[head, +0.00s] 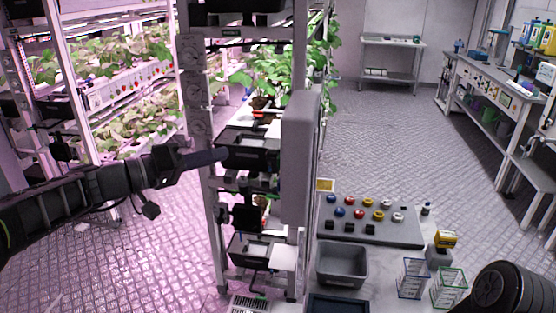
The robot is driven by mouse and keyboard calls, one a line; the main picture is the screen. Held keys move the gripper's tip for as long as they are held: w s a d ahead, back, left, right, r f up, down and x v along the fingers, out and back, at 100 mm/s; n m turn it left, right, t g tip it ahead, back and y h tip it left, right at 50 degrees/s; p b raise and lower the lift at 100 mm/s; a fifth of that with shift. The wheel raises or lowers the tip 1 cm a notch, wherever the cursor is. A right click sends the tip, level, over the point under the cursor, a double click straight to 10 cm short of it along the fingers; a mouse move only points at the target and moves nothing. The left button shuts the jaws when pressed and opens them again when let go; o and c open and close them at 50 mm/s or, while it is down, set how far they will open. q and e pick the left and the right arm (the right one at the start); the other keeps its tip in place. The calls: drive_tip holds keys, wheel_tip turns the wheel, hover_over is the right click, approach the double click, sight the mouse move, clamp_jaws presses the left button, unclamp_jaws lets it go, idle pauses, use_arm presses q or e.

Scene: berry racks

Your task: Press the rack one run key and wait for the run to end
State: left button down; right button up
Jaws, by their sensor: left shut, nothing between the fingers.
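My left gripper (222,155) reaches in from the left with its fingers shut and nothing seen between them. Its tips are in front of, or close against, a black box (258,158) on the near rack's frame; I cannot tell whether they touch. The near rack (299,60) is a grey metal frame with leafy plants behind it. I cannot make out the rack one run key or any run light; the gripper may cover part of the box's face. My right gripper is not in view.
A tall grey panel (299,150) stands just right of the box. A grey board (400,236) with coloured knobs, a grey bin (342,281) and clear containers (412,278) are on the table at lower right. Planted racks (125,93) stand at left. The floor beyond is clear.

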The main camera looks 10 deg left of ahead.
use_arm(q)
drive_tip(key=shift+d, duration=0.1)
drive_tip(key=d+b, duration=0.1)
drive_tip(key=d, duration=0.7)
drive_tip(key=shift+s+d, duration=0.3)
idle(1.8)
drive_tip(key=shift+d+f+b, duration=0.1)
drive_tip(key=shift+d+b, duration=0.3)
drive_tip(key=shift+b, duration=0.4)
